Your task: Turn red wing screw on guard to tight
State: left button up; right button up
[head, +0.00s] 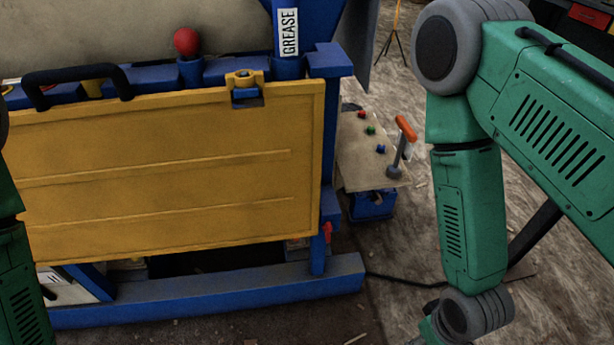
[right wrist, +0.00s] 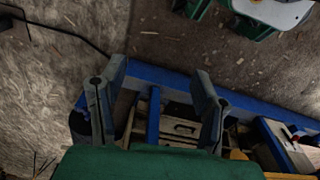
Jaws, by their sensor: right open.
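The red wing screw (head: 327,230) is small in the head view, on the blue post at the lower right corner of the yellow guard (head: 170,170). Its exact turn angle is too small to read. My right gripper (right wrist: 158,80) is open, its two fingers spread wide with nothing gripped between them. Behind the fingers in the right wrist view are the blue base beam (right wrist: 255,98) and the machine's lower part. I cannot make out the wing screw in that view. In the head view my right gripper is below the frame. My left gripper is out of view; only its arm shows.
A control panel (head: 358,150) with coloured buttons and an orange-handled lever (head: 405,130) stands right of the guard. A black cable (head: 400,281) runs over the ground. A black handle (head: 75,74) and a yellow latch (head: 243,80) are at the guard's top.

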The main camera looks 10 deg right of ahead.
aim_at(327, 228)
jog(key=k+l, duration=0.1)
jog(key=l, duration=1.25)
jog(key=k+l, duration=0.15)
jog(key=l, duration=1.25)
jog(key=k, duration=0.05)
